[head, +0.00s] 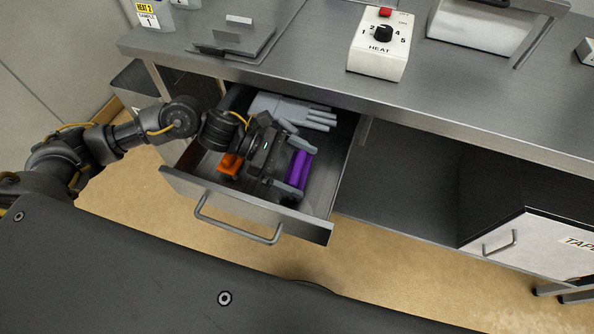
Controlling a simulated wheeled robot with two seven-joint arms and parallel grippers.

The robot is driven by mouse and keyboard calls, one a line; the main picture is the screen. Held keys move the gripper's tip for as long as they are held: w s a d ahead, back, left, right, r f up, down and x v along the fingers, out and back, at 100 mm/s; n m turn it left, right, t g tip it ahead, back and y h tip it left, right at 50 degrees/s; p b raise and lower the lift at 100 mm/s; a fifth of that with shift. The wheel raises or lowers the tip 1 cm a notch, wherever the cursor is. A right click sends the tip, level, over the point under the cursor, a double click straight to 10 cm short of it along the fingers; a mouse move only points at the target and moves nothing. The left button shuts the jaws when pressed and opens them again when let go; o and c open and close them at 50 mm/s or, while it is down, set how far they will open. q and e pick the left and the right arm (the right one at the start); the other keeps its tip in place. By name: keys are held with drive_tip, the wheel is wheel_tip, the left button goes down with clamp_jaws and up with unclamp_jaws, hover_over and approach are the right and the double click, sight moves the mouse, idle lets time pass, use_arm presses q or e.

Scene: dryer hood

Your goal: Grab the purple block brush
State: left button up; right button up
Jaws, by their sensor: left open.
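The purple block brush (299,170) lies in the open drawer (237,207), toward its right side. My left gripper (296,170) is down in the drawer with its fingers open, one at the far end of the brush and one at the near end. The brush shows between the fingers. I cannot tell whether the fingers touch it. My right gripper is not in view.
An orange object (230,165) lies in the drawer left of my gripper. A grey glove (293,110) lies at the drawer's back. The metal counter (300,60) overhangs the drawer and carries a heat control box (379,45). A cabinet (530,240) stands at right.

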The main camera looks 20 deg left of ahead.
use_arm(q)
drive_tip(key=c, duration=0.7)
